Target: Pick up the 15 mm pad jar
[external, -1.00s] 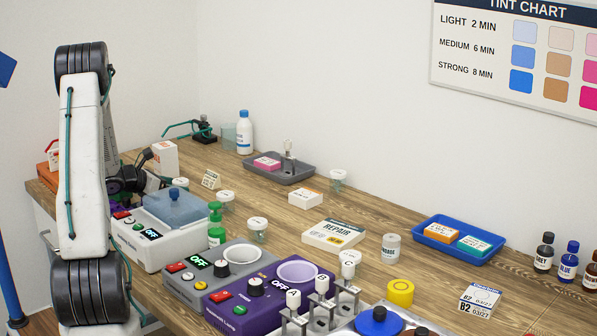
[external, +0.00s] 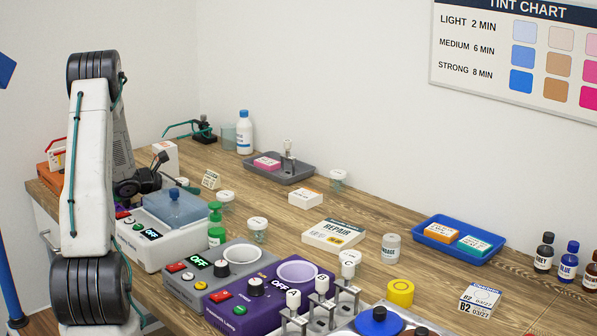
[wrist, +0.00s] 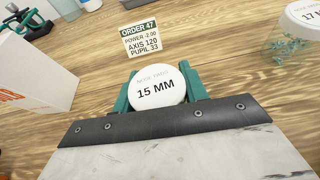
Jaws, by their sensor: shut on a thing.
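The 15 mm pad jar shows in the wrist view as a round white lid (wrist: 157,90) marked "15 MM". My gripper (wrist: 159,84) has its green fingers on either side of the jar and is shut on it. In the external view the jar's white lid (external: 182,182) is small, behind the blue-lidded machine, beside my dark wrist. The jar's body is hidden under its lid and behind the machine. I cannot tell whether its base touches the table.
An order card (wrist: 147,40) stands just beyond the jar. A white box (wrist: 35,72) is at left, and a "17" jar (wrist: 303,18) at upper right. The blue-lidded machine (external: 178,232) is close in front of my gripper. More lidded jars (external: 226,197) stand to the right.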

